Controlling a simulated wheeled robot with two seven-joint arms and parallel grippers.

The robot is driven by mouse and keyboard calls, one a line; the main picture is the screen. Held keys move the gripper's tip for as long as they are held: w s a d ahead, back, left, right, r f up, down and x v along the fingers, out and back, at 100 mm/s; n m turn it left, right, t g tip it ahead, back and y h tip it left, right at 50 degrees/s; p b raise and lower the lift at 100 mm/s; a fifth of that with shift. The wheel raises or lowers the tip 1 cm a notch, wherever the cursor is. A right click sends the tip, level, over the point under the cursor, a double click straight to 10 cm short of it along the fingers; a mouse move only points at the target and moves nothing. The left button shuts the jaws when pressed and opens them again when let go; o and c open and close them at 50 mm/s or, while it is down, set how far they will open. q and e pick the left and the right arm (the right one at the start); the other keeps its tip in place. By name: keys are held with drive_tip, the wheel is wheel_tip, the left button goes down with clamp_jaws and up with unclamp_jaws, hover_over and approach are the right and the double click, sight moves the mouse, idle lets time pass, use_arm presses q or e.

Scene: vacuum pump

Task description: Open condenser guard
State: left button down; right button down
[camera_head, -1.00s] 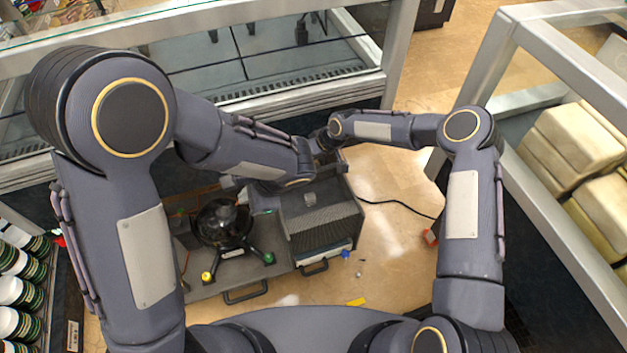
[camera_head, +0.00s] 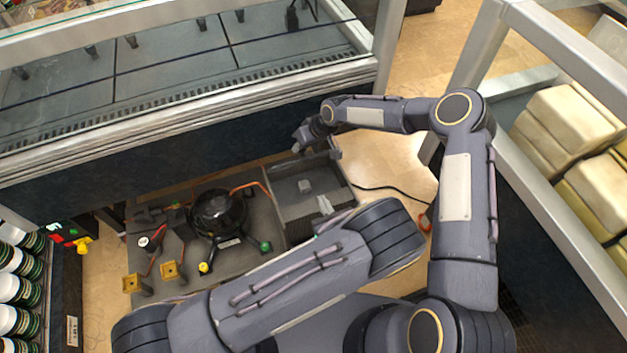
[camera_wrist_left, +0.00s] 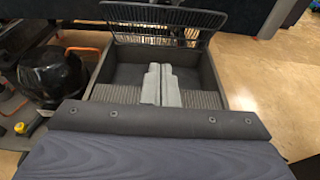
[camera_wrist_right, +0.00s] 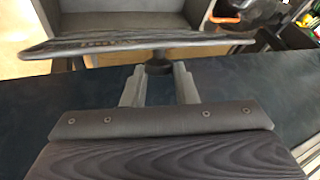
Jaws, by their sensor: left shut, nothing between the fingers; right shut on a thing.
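The condenser guard is a dark wire grille (camera_wrist_left: 160,28) standing raised at the back of the open condenser box (camera_wrist_left: 100,82) in the left wrist view. In the right wrist view the guard (camera_wrist_right: 120,42) appears nearly edge-on. My right gripper (camera_wrist_right: 158,85) is shut on a dark knob-like part at the guard; its fingers stand on either side of it. In the head view my right gripper (camera_head: 305,140) is at the box's far edge. My left gripper (camera_wrist_left: 162,82) is shut and empty over the box; its pale fingertips also show in the head view (camera_head: 325,204).
A round black compressor (camera_head: 218,212) with orange hoses stands left of the box. Yellow fittings (camera_head: 172,271) are at the left. A glass-topped case (camera_head: 150,90) runs behind. A metal-framed shelf (camera_head: 560,60) stands right. Some floor is clear right of the box.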

drive_tip(key=shift+w+d+r, duration=0.15)
drive_tip(key=shift+w+r, duration=0.1)
drive_tip(key=shift+w, duration=0.05)
use_arm(q)
drive_tip(key=r+x, duration=0.2)
drive_tip(key=x, duration=1)
drive_tip(key=shift+w+a+r, duration=0.2)
drive_tip(key=shift+w+r, duration=0.15)
drive_tip(key=shift+w, duration=0.1)
